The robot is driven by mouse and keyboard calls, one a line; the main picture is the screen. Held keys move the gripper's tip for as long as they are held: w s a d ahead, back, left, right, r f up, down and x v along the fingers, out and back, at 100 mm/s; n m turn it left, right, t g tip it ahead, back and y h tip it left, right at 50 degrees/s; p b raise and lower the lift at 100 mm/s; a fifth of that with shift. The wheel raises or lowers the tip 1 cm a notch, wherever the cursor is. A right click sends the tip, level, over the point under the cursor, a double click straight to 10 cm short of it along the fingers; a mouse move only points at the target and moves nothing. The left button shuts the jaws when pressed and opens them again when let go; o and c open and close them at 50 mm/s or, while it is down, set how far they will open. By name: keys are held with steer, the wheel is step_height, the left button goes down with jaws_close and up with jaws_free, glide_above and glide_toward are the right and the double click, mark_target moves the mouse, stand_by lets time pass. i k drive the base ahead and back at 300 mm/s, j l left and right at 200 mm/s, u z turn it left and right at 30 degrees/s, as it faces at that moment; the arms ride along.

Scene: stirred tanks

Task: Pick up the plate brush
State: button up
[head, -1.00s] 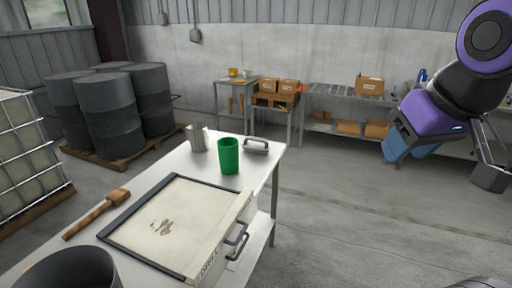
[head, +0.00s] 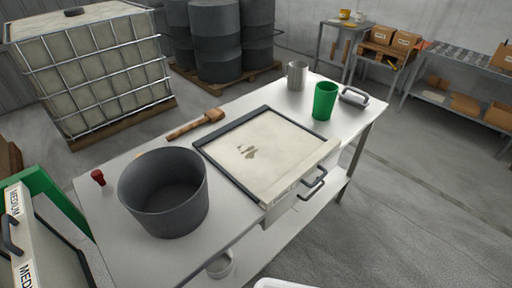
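A wooden tool with a long handle and a blocky head, which looks like the plate brush (head: 197,124), lies on the white table (head: 120,238) along the left side of the framed plate (head: 268,150). Its bristles cannot be made out. A grey item with a curved handle (head: 355,97) lies at the table's far right corner; I cannot tell whether it is also a brush. My gripper is not in view.
On the table stand a dark grey pot (head: 165,195), a green cup (head: 325,101), a metal beaker (head: 297,75) and a small red-topped item (head: 98,177). A green-framed unit (head: 50,190) stands at the lower left. Floor at the right (head: 430,200) is clear.

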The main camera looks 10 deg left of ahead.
mark_target(348, 97)
steer(key=i+l+u, duration=0.1)
steer(key=i+l, duration=0.2)
steer(key=i+l+u, duration=0.1)
steer(key=i+l, duration=0.25)
steer(key=i+l+u, duration=0.1)
steer(key=i+l, duration=0.25)
steer(key=i+l+u, duration=0.1)
steer(key=i+l, duration=0.2)
steer(key=i+l+u, duration=0.1)
steer(key=i+l, duration=0.15)
steer(key=l, duration=0.2)
steer(key=i+l+u, duration=0.1)
steer(key=i+l, duration=0.2)
steer(key=l, duration=0.15)
steer(key=i+l+u, duration=0.15)
steer(key=l, duration=0.3)
steer(key=i, duration=0.1)
